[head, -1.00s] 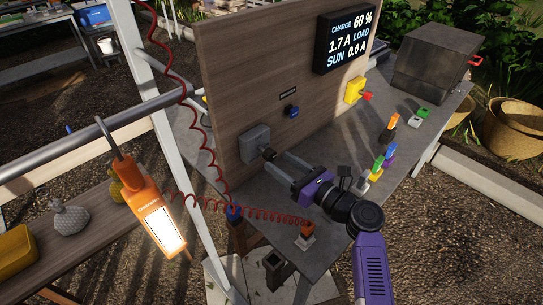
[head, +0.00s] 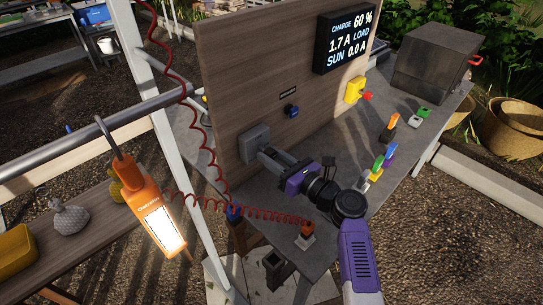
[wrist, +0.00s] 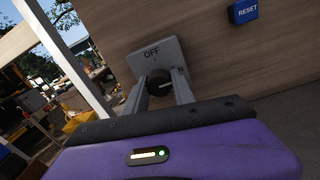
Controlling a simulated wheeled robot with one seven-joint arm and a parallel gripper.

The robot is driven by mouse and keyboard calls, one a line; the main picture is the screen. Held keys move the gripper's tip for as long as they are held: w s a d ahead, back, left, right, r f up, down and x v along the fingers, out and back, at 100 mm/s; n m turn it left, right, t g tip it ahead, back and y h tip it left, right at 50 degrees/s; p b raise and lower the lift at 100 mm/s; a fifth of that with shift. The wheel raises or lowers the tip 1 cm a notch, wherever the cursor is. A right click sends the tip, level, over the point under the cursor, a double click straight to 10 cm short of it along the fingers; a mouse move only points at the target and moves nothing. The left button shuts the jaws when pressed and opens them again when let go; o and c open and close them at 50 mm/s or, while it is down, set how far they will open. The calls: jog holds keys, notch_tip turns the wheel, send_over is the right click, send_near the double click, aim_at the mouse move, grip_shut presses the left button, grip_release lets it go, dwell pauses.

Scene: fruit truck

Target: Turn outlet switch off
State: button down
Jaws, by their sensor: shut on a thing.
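The outlet switch is a grey box (head: 255,143) low on the wooden panel in the head view. In the wrist view the box (wrist: 157,58) shows the word OFF at its top, with a round dark knob (wrist: 160,83) on its face. My gripper (head: 265,152) reaches the box from the right; in the wrist view its two fingers (wrist: 161,88) stand on either side of the knob and are shut on it. The knob is hidden behind the fingers in the head view. Its pointer direction is not clear.
A blue RESET button (wrist: 243,11) is on the panel, above right of the box. A lit display (head: 346,39) and a yellow switch with a red part (head: 356,90) are further right. A red coiled cord (head: 200,130) hangs left. Coloured plugs (head: 377,165) stand on the grey table.

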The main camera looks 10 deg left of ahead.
jog(key=shift+n, duration=0.4)
jog(key=n+b, duration=0.3)
jog(key=n, duration=0.1)
jog(key=shift+f, duration=0.15)
jog(key=n+b, duration=0.3)
jog(key=n, duration=0.1)
jog(key=n+b, duration=0.3)
jog(key=n, duration=0.1)
jog(key=shift+d+n, duration=0.1)
jog(key=shift+n, duration=0.3)
jog(key=n+b, duration=0.3)
jog(key=n, duration=0.1)
jog(key=shift+r+h+b, duration=0.2)
jog(key=shift+h+b, duration=0.1)
jog(key=c, duration=1.1)
grip_release()
jog(key=shift+o, duration=0.2)
